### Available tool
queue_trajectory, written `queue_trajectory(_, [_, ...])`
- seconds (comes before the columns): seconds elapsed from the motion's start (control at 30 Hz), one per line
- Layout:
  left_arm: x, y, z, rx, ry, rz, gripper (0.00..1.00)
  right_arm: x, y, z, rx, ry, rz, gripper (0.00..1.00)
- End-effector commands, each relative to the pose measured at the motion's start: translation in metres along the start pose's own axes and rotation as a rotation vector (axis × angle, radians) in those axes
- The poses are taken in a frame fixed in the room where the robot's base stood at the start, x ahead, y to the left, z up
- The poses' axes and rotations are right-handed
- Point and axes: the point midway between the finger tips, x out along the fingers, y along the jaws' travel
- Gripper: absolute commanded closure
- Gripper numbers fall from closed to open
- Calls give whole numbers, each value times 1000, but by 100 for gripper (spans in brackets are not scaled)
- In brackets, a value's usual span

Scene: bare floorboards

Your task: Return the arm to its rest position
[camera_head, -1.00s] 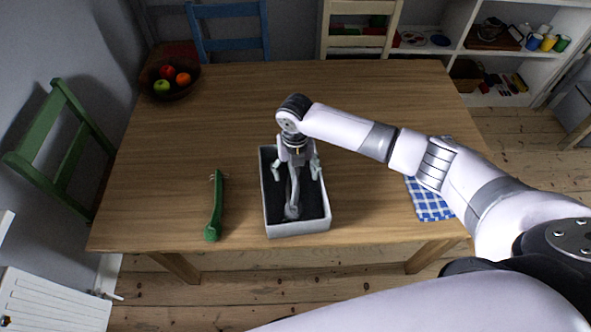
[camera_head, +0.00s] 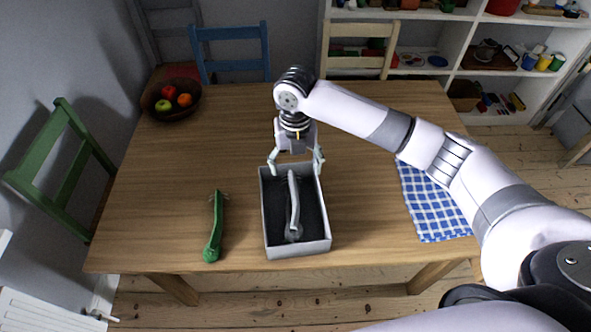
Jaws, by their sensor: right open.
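My right arm reaches in from the right over the wooden table (camera_head: 360,225). My right gripper (camera_head: 297,165) is open and empty, pointing down above the far end of a grey box with a dark inside (camera_head: 312,244). A pale grey long-handled tool (camera_head: 294,205) lies lengthwise in the box, apart from the fingers. My left gripper does not show.
A green long-handled tool (camera_head: 214,228) lies left of the box. A blue checked cloth (camera_head: 432,205) lies at the table's right. A fruit bowl (camera_head: 171,112) stands at the far left corner. Chairs (camera_head: 232,50) stand behind and left.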

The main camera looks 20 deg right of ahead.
Motion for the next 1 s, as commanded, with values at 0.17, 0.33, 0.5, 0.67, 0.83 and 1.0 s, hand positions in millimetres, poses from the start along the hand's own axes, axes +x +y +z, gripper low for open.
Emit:
queue_trajectory(0.17, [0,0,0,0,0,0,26,0,0,0,0,0,0,26])
queue_trajectory(0.33, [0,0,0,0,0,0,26,0,0,0,0,0,0,26])
queue_trajectory(0.5, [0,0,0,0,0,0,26,2,1,-2,5,1,2,26])
queue_trajectory(0.67, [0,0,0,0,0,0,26,22,21,-28,117,5,49,26])
queue_trajectory(0.83, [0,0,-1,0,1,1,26,53,56,-83,477,24,180,26])
queue_trajectory(1.0, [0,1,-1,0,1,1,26,68,67,-131,981,76,312,26])
